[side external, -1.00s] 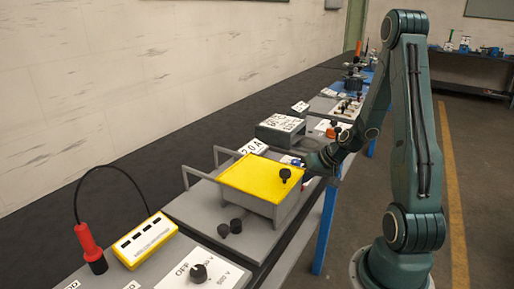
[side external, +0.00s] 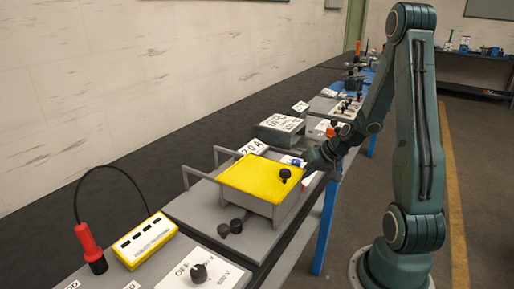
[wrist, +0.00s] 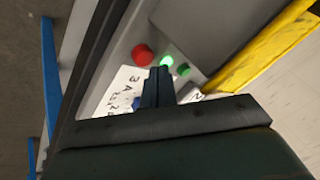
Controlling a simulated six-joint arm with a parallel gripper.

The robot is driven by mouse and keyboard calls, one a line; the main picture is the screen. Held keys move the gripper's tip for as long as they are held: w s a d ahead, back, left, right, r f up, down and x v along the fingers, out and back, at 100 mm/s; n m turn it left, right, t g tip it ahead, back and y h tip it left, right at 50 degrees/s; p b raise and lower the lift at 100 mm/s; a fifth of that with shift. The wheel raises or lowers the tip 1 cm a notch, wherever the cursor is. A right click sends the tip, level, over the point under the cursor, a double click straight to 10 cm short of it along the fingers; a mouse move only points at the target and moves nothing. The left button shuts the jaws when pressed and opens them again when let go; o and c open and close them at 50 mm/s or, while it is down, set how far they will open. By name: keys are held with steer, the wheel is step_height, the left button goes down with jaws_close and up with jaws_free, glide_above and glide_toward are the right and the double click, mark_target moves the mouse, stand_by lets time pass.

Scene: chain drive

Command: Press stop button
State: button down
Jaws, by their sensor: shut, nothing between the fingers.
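In the wrist view a round red button (wrist: 142,55) sits on a grey panel. A brightly lit green button or lamp (wrist: 167,62) and a darker green button (wrist: 184,69) are to its right. My gripper (wrist: 158,72) is shut and empty, its tips just below the lit green one and to the lower right of the red button. I cannot tell whether the tips touch the panel. In the side view my gripper (side external: 308,165) is behind the yellow-topped box, and the buttons are hidden.
A box with a yellow lid (side external: 262,178) and a black knob stands close to my gripper. Metal handles (side external: 198,168) rise beside it. A yellow meter (side external: 140,240) and a red-handled probe (side external: 90,245) are in front. The aisle floor at right is clear.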

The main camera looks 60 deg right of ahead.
steer(key=shift+r, duration=0.15)
steer(key=shift+r, duration=2.35)
steer(key=shift+r, duration=0.1)
steer(key=a+r+n, duration=0.2)
steer(key=r, duration=0.1)
steer(key=a+r+n+g, duration=0.1)
steer(key=a+r+n, duration=0.1)
steer(key=a, duration=0.1)
steer(key=shift+w+a+r+h, duration=0.1)
steer(key=shift+a+r+h, duration=0.2)
steer(key=shift+r, duration=0.1)
steer(key=s+a+r+n, duration=0.2)
steer(key=s+a+r, duration=0.2)
steer(key=s+a, duration=0.2)
steer(key=s+a+r+n, duration=0.1)
steer(key=s+a+r, duration=0.4)
steer(key=a, duration=0.6)
steer(key=shift+s+r+n+g, duration=0.2)
steer(key=shift+s+n+g, duration=0.2)
steer(key=shift+s, duration=0.15)
